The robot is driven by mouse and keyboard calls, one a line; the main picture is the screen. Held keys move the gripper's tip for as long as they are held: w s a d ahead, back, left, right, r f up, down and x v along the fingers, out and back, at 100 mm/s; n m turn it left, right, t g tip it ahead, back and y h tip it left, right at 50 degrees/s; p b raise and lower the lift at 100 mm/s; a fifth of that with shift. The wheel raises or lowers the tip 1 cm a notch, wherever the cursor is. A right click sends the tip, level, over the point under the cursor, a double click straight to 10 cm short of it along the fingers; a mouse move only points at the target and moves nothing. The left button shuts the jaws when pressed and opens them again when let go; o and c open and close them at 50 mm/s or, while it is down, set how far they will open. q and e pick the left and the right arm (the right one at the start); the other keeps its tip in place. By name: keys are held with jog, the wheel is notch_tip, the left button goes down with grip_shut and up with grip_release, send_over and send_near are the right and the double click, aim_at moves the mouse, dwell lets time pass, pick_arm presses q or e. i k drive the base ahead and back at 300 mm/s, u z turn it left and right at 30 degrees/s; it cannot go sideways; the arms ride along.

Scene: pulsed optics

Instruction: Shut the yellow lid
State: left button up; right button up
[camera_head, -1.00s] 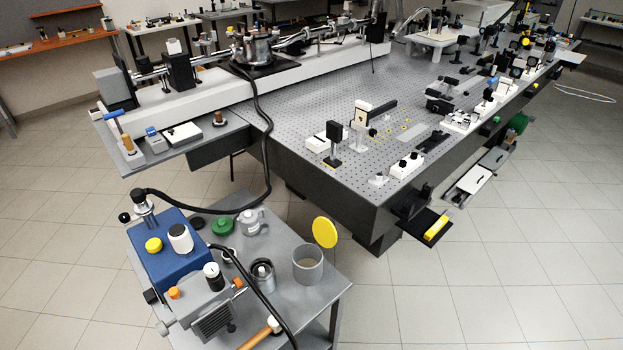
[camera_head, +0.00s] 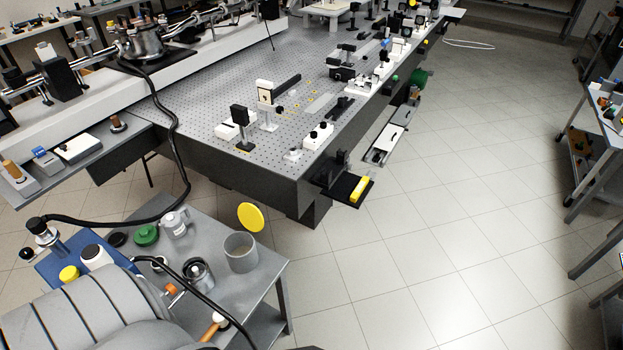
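The yellow lid (camera_head: 250,217) is a round disc standing open, tilted up at the back edge of a grey cylindrical container (camera_head: 241,253). The container's open top faces up, and it stands on a grey cart (camera_head: 262,275) near its right corner. Neither of my grippers can be seen, and nothing of mine touches the lid.
A green-lidded item (camera_head: 146,235), a pale jug (camera_head: 175,223) and a metal pot (camera_head: 198,273) stand left of the container. A black hose (camera_head: 175,150) runs to the cart. The perforated optical table (camera_head: 290,80) is behind. Floor (camera_head: 420,260) on the right is clear.

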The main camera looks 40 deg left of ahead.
aim_at(249, 215)
jog(key=z, duration=0.15)
jog(key=i, duration=3.1)
jog(key=u, duration=4.3)
jog(key=k, duration=0.65)
jog(key=u, duration=0.8)
jog(key=i, duration=0.95)
jog(key=u, duration=0.1)
